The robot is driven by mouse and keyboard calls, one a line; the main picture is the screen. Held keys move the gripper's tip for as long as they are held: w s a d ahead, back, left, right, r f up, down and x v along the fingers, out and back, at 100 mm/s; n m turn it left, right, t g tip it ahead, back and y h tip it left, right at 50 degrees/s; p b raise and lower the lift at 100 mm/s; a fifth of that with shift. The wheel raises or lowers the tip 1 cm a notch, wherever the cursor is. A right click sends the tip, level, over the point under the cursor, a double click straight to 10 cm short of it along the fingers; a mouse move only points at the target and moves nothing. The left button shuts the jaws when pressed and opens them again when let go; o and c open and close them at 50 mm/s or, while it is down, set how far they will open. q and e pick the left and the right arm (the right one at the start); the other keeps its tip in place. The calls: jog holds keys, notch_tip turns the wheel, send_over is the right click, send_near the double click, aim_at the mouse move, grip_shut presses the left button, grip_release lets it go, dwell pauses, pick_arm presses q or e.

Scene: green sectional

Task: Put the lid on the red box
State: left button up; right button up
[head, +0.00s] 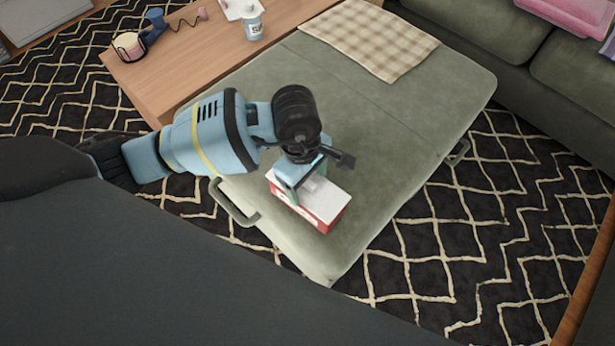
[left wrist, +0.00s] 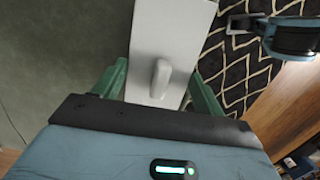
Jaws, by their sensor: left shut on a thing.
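The red box (head: 326,222) sits on the green ottoman near its front corner in the head view. The white lid (head: 331,203) is over its top. I cannot tell whether lid and box touch all round. My left gripper (head: 300,186) is above the box, its fingers shut across the lid and partly hiding it. In the left wrist view the pale lid (left wrist: 172,25) lies between the green fingers (left wrist: 158,88), with its raised knob (left wrist: 160,78) in the middle. The box's red sides do not show there.
The green ottoman (head: 400,130) has free room behind the box, with a checked cloth (head: 370,35) at the far end. A patterned rug (head: 470,240) surrounds the ottoman.

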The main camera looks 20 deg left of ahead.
pick_arm(q)
jog(key=shift+f, duration=0.5)
dwell(1.2)
dwell(0.4)
jog(key=o, duration=1)
jog(key=shift+o, duration=0.6)
jog(key=shift+r, duration=0.1)
jog(key=shift+r+p, duration=2.3)
jog(key=shift+r, duration=1.15)
jog(key=shift+c, duration=0.4)
grip_shut()
